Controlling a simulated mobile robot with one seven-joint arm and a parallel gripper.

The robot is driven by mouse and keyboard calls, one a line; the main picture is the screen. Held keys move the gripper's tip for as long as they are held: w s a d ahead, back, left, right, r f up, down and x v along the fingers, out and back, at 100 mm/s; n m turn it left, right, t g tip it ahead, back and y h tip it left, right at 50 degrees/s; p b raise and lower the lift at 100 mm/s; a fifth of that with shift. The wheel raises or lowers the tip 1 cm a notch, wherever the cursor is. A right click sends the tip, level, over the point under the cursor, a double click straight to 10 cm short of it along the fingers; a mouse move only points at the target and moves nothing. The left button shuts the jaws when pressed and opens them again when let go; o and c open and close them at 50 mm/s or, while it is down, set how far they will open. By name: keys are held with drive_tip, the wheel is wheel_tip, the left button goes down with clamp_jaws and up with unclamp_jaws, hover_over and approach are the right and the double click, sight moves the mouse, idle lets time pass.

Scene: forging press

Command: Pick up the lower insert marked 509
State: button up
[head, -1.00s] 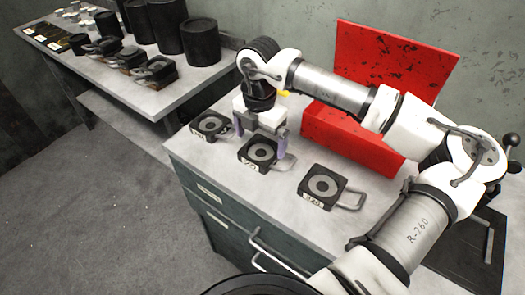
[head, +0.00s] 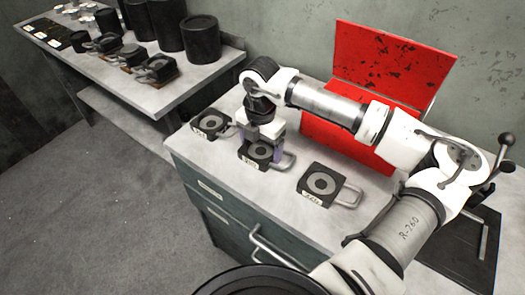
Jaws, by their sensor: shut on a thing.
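Three black square inserts with a grey ring on top, a white label in front and a metal loop handle sit along the cabinet top in the head view. The middle insert (head: 255,157) is between the fingers of my gripper (head: 262,148), which is shut on it from above. Its label is too small to read surely. The left insert (head: 210,124) and the right insert (head: 322,184) stand apart from my gripper. Their labels are also hard to read. I cannot tell whether the middle insert touches the cabinet top.
The grey cabinet top (head: 262,204) has free room at its front edge. An open red box (head: 345,140) stands behind, under my arm. A second table (head: 190,80) at the back left holds black cylinders (head: 200,41) and more handled blocks (head: 155,69).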

drive_tip(key=shift+r, duration=0.1)
drive_tip(key=c, duration=0.7)
drive_tip(key=shift+o, duration=0.2)
